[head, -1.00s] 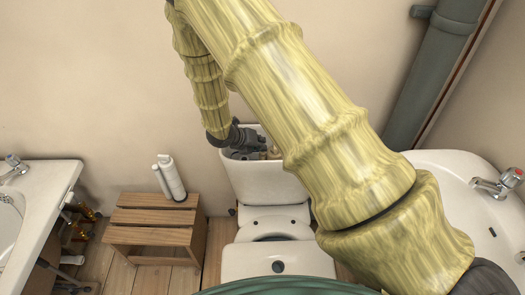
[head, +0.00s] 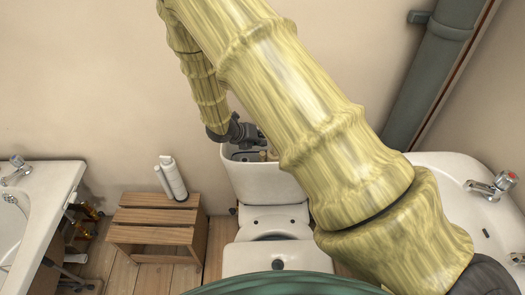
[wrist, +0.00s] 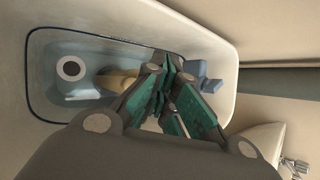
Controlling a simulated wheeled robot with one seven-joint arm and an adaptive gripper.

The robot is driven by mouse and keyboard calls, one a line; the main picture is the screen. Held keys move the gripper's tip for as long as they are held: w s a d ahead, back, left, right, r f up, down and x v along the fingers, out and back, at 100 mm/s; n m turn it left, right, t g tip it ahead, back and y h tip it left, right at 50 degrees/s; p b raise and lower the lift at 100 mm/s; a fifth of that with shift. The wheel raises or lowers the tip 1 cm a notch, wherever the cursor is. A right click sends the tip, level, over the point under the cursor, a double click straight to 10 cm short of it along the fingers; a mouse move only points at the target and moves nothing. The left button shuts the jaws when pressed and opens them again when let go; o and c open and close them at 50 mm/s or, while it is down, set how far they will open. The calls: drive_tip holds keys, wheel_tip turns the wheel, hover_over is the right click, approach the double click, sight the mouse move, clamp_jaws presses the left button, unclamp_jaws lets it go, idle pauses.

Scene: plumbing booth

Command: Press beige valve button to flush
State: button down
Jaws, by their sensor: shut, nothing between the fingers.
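The open toilet cistern (head: 265,184) stands against the wall behind the bowl. My gripper (head: 247,137) is over its opening, coming in from the upper left. In the wrist view, my gripper (wrist: 172,88) has its green-padded fingers shut and empty, pointing into the cistern (wrist: 32,70). A beige valve part (wrist: 117,80), probably the valve button, is just left of the fingers and partly hidden by them. I cannot tell whether they touch it. A beige part also shows small in the head view (head: 272,154), right of the gripper.
Inside the cistern are a white ring with a dark centre (wrist: 70,68) and a blue part (wrist: 204,82) beside the fingers. The cistern rim surrounds the gripper closely. A wooden stool (head: 155,216) stands left, a washbasin (head: 455,190) right. A pipe (head: 428,75) runs up the wall.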

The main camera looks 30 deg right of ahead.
sight(261, 152)
drive_tip(key=shift+r+p, duration=1.05)
drive_tip(key=shift+r, duration=0.55)
drive_tip(key=shift+f, duration=0.1)
